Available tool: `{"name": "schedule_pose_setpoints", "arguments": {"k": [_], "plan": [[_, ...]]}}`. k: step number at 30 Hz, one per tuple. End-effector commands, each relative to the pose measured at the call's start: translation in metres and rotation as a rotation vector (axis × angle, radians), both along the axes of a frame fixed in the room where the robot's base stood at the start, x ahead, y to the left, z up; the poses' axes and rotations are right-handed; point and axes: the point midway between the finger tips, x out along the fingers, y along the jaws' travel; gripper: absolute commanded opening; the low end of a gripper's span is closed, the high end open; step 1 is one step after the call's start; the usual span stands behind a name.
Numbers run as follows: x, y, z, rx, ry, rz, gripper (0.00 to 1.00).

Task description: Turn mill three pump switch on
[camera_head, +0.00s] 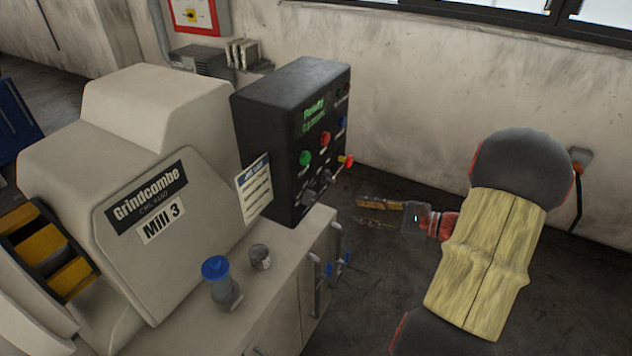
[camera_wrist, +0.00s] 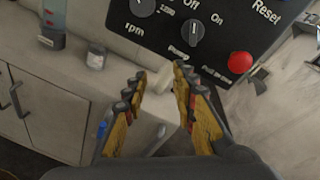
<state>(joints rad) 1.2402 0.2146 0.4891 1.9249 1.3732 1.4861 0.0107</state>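The mill labelled Mill 3 (camera_head: 160,224) stands at left in the head view, with a black control panel (camera_head: 265,135) beside it. In the wrist view, the pump switch (camera_wrist: 193,36) is a dark rotary knob on the panel, with Off and On lettered above it. Its light mark points up, towards Off. My gripper (camera_head: 380,213) is to the right of the panel in the head view. In the wrist view my gripper (camera_wrist: 157,79) is open and empty, its fingertips below the pump switch and apart from it.
The rpm knob (camera_wrist: 144,5) is left of the switch and a red button (camera_wrist: 240,62) right of it. A blue-lidded container (camera_head: 216,278) and a small grey tin (camera_head: 260,257) stand on the worktop. Cabinet handles (camera_head: 317,285) stick out below. Open floor lies right of the cabinet.

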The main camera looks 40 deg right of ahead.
Motion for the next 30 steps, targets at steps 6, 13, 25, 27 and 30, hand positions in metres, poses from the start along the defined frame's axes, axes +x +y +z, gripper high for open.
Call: {"name": "schedule_pose_setpoints", "arguments": {"k": [6,13,25,27,30], "plan": [[0.016,-0.024,0.050,0.044,-0.160,-0.077,0.27],[0.037,-0.012,0.052,0.049,-0.169,-0.064,0.27],[0.083,0.007,0.052,0.048,-0.166,-0.066,0.27],[0.086,0.008,0.052,0.048,-0.167,-0.067,0.27],[0.087,0.008,0.052,0.048,-0.166,-0.067,0.27]]}}
